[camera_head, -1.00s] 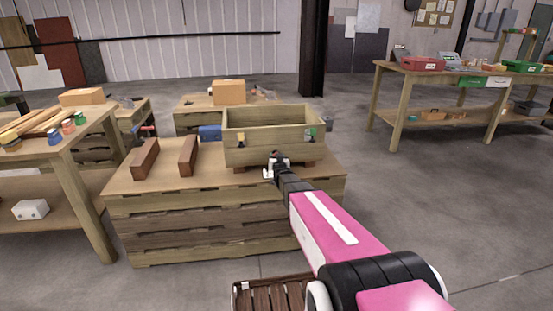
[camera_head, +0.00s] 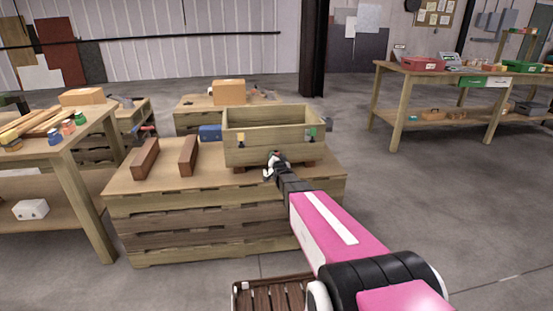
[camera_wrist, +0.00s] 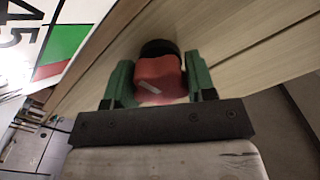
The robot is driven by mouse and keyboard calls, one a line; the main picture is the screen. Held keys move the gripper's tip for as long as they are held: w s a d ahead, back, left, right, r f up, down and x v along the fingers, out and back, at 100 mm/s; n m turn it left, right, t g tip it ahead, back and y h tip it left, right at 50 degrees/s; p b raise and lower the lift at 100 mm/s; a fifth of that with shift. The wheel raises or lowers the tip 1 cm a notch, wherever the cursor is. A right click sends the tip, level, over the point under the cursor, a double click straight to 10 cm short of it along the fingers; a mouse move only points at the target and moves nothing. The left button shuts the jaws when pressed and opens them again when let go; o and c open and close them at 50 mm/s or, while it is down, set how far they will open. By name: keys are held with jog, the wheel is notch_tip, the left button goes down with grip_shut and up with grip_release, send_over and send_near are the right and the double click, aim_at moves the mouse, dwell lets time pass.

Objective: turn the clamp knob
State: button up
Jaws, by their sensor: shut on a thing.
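The red clamp knob (camera_wrist: 160,72), with a pale mark on its face and a black base behind it, sits between the two green fingers of my gripper (camera_wrist: 160,84) in the wrist view. The gripper is shut on it. A white dial plate (camera_wrist: 75,20) with "45" and green and red zones lies to the knob's left in the wrist view. In the head view my gripper (camera_head: 273,165) is at the front of the wooden box (camera_head: 262,150), and hides the knob.
The box stands on a pallet-like bench (camera_head: 190,215). Two brown blocks (camera_head: 145,158) (camera_head: 188,154) and a blue item (camera_head: 210,132) lie to its left. A side table (camera_head: 60,155) is at left, another table (camera_head: 440,72) at far right. Open floor (camera_head: 420,200) lies right of the bench.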

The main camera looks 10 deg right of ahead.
jog(key=o, duration=0.9)
jog(key=shift+s, duration=0.15)
jog(key=s, duration=1)
jog(key=shift+s, duration=0.3)
